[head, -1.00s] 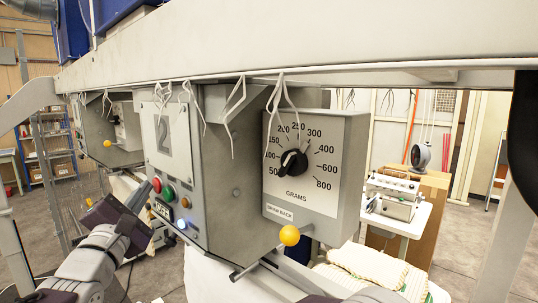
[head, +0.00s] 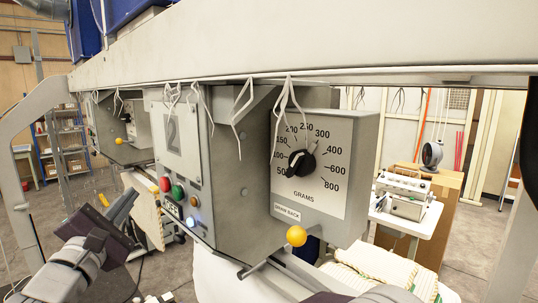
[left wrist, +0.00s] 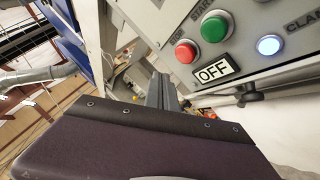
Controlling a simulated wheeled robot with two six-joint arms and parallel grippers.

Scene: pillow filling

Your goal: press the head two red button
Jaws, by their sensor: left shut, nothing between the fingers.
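The head two box carries a grey "2" plate (head: 173,131). Its red button (head: 165,184) is on the lower left of the front panel, beside a green button (head: 177,192). In the left wrist view the red button (left wrist: 187,52) is at upper centre, left of the green button (left wrist: 217,27) and above an OFF label (left wrist: 212,71). My left gripper (head: 123,205) is shut and empty, left of the panel and apart from the red button. Its fingers (left wrist: 162,90) point up below the red button in the left wrist view. My right gripper is out of view.
A blue-white lit button (left wrist: 269,45) and a black knob (left wrist: 248,94) are right of the OFF label. A grams dial box (head: 320,170) with a yellow ball lever (head: 297,236) stands right of the panel. The beam (head: 320,45) spans above.

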